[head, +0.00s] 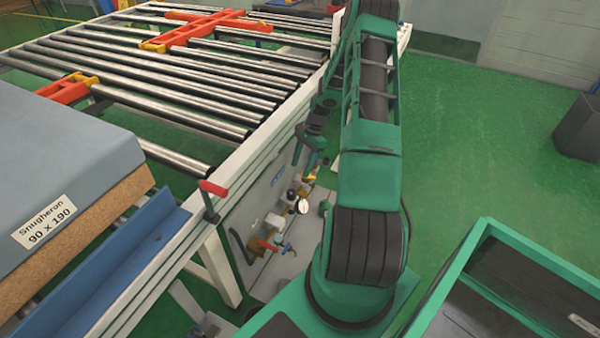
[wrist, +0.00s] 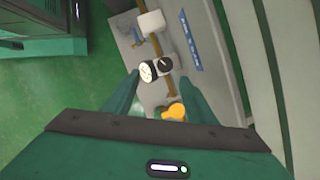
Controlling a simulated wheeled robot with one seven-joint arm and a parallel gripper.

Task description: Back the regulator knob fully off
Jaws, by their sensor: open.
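The regulator knob (wrist: 165,64) is a round black cap with a pale mark, beside a white-faced gauge (wrist: 148,71) on brass pipework. In the head view the black knob (head: 291,195) and gauge (head: 302,206) sit low on the conveyor's side panel. My gripper (wrist: 160,80) is open, its two green fingers spread either side of the pipework. The knob appears between and beyond the fingertips, with no contact visible. A yellow fitting (wrist: 174,112) shows nearer the palm. In the head view my gripper (head: 307,163) hangs above the pipework.
A blue-handled valve (head: 287,247) and a red part (head: 266,246) are lower on the pipework. The roller conveyor (head: 262,160) stands left, with a mattress (head: 75,185) near it. A green-framed bin (head: 490,235) is at right.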

